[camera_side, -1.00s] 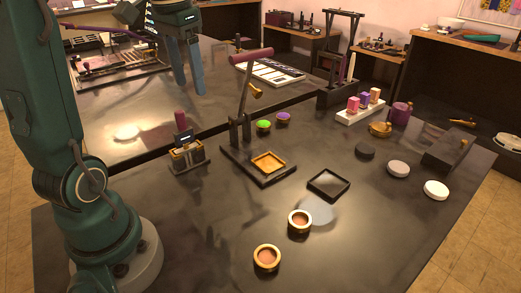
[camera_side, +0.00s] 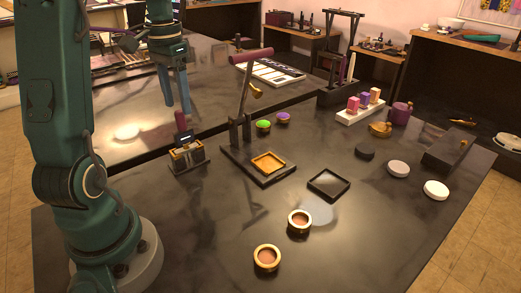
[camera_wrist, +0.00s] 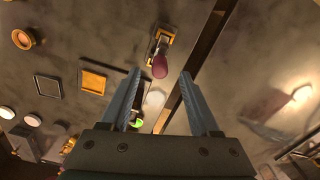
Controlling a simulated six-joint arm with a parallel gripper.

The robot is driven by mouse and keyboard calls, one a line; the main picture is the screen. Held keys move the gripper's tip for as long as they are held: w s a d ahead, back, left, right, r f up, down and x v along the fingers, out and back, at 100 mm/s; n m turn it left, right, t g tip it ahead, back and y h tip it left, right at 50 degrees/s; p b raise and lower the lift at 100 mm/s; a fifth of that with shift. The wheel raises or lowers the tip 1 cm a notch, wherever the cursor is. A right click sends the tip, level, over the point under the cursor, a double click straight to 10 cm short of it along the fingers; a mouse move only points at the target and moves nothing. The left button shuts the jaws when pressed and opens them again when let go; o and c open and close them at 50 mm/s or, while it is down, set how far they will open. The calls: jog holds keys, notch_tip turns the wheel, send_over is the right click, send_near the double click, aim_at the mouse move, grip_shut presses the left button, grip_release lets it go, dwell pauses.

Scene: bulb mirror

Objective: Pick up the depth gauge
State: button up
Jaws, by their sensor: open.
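The depth gauge (camera_side: 182,130) stands upright in a small brass-and-dark stand (camera_side: 186,158) on the near dark table. It has a purple handle on top and a small dark display. In the wrist view, the gauge's purple handle (camera_wrist: 159,66) shows between the two fingertips, with the brass stand (camera_wrist: 162,36) beyond it. My gripper (camera_side: 176,108) hangs just above the handle, fingers pointing down. Its blue fingers (camera_wrist: 160,72) are spread apart with nothing held between them. Whether a finger touches the handle is not clear.
A press with a tall purple-handled lever (camera_side: 243,95) stands right of the gauge, with green and purple cups (camera_side: 264,125) behind it. A black square tray (camera_side: 328,185) and brass-rimmed pots (camera_side: 299,221) lie further right and nearer. Table in front of the gauge is clear.

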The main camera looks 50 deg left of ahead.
aim_at(183, 130)
jog(key=shift+f, duration=3.55)
grip_shut()
